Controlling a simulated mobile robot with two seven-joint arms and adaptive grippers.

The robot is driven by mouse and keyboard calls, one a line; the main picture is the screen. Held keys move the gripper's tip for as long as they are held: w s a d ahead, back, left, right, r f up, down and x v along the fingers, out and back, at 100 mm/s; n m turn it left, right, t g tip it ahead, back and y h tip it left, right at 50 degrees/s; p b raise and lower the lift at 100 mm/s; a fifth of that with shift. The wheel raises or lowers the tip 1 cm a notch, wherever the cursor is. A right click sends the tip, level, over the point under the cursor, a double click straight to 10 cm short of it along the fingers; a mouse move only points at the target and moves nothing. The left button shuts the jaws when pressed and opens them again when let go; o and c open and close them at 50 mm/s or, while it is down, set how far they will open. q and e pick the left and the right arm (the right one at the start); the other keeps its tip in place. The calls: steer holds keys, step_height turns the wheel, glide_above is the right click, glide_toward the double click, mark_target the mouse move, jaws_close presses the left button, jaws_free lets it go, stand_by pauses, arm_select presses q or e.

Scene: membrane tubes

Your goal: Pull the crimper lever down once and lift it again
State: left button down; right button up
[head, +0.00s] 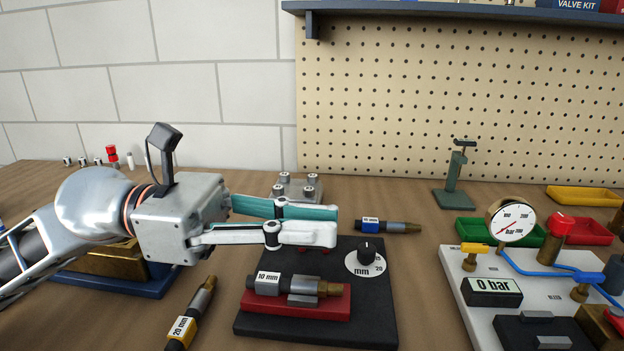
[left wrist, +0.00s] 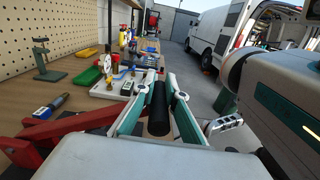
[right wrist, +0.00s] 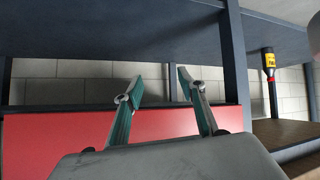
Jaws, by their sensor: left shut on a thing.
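The crimper (head: 365,310) has a dark base with an mm dial. A hose piece labelled 10 mm (head: 285,284) lies in its red cradle (head: 336,308). In the left wrist view, a black cylindrical lever grip (left wrist: 159,112) lies between the fingers of my left gripper (left wrist: 163,82), which is shut on it. Red arms of the crimper (left wrist: 62,124) show at left there. In the head view, my left gripper (head: 335,222) is above the crimper's back part and hides most of the lever. My right gripper (right wrist: 162,80) is open and empty, facing a red panel.
A hose labelled 20 mm (head: 190,316) lies left of the crimper. A blue-labelled hose (head: 388,226) lies behind it. A pressure test board (head: 470,290) with a gauge stands at right, and a green stand (head: 455,185) near the pegboard. Bare bench lies between crimper and test board.

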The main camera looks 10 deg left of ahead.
arm_select(q)
steer(key=c, duration=2.6)
jaws_free()
steer(key=shift+w+d+f, duration=0.2)
steer(key=shift+f, duration=0.2)
steer(key=o, duration=0.6)
steer(key=shift+w+a, duration=0.1)
steer(key=shift+a, duration=0.1)
steer(key=shift+o, duration=0.4)
steer(key=shift+a, duration=0.15)
steer(key=shift+r, duration=0.15)
steer(key=shift+a, duration=0.45)
steer(key=a, duration=1)
steer(key=shift+a, duration=0.4)
steer(key=shift+c, duration=0.5)
